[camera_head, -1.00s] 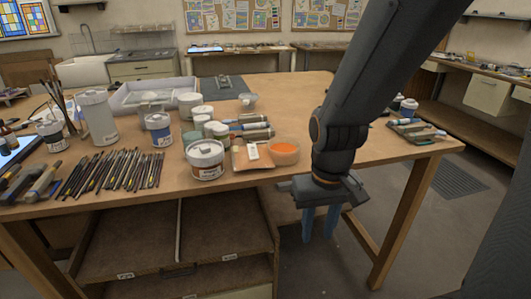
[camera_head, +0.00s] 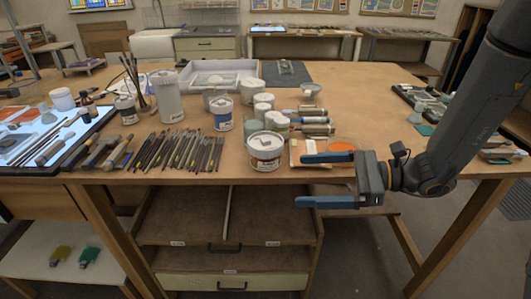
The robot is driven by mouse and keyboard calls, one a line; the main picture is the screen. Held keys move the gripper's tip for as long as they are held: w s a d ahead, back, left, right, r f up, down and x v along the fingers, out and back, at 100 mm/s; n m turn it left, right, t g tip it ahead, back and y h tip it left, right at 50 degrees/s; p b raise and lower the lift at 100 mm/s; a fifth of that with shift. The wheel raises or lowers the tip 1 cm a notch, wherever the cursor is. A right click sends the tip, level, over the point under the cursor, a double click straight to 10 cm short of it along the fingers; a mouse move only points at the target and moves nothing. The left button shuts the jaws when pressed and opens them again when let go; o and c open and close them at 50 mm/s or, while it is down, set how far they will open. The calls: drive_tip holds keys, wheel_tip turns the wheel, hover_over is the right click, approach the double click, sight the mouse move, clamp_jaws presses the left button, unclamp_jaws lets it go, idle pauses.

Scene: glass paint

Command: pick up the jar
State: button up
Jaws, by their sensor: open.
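Several jars stand on the wooden table (camera_head: 400,110), and I cannot tell which one the task means. The nearest is a white lidded jar (camera_head: 265,152) with a label, upright near the front edge.
A row of brushes (camera_head: 180,152) lies left of the nearest jar. Small white pots (camera_head: 263,104) and paint tubes (camera_head: 313,120) crowd behind it. A white tray (camera_head: 250,70) is at the back.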

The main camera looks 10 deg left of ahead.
sight(271, 141)
drive_tip(key=w+m+t, duration=0.1)
drive_tip(key=w, duration=0.1)
drive_tip(key=w+r+m+t+y, duration=0.1)
drive_tip(key=w, duration=0.1)
drive_tip(key=w+r+m+t+y, duration=0.1)
drive_tip(key=w+t, duration=0.1)
drive_tip(key=shift+w+d+r+m+p, duration=0.2)
drive_tip(key=shift+r+m+p, duration=0.05)
drive_tip(key=shift+m+p, duration=0.05)
drive_tip(key=p+x, duration=0.3)
drive_tip(key=x, duration=0.8)
drive_tip(key=shift+a, duration=0.25)
drive_tip(key=c, duration=1.6)
drive_tip(key=shift+w, duration=0.1)
drive_tip(key=shift+c, duration=0.4)
drive_tip(key=shift+r, duration=0.1)
